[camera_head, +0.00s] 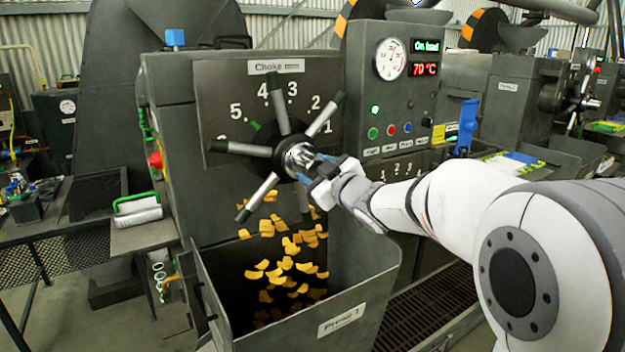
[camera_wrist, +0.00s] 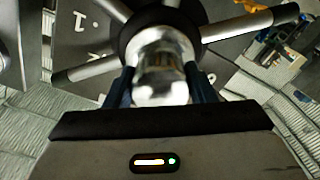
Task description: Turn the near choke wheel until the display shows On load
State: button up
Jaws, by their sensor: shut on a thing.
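The near choke wheel (camera_head: 278,140) has several metal spokes with dark tips around a dark hub, in front of a plate marked Choke with numbers. My gripper (camera_head: 314,170) is shut on the shiny metal hub end of the wheel. The wrist view shows the hub end (camera_wrist: 160,75) between the two dark blue fingers (camera_wrist: 160,88), with wheel spokes behind it. The display (camera_head: 426,46) at the upper right of the near press reads On load in green. A red display below it (camera_head: 426,69) reads 70 °C.
Yellow pieces fall below the wheel into an open bin (camera_head: 345,318) labelled Press 1. A round gauge (camera_head: 390,58) and several buttons (camera_head: 390,130) sit right of the wheel. A blue-handled lever (camera_head: 467,125) stands farther right. A bench (camera_head: 75,228) is at left.

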jog(key=shift+f+n, duration=0.15)
jog(key=shift+n, duration=0.15)
jog(key=o, duration=1.4)
jog(key=shift+s, duration=0.1)
jog(key=b+v, duration=0.1)
jog(key=v, duration=0.6)
jog(key=shift+s+d, duration=0.2)
jog(key=shift+s, duration=0.1)
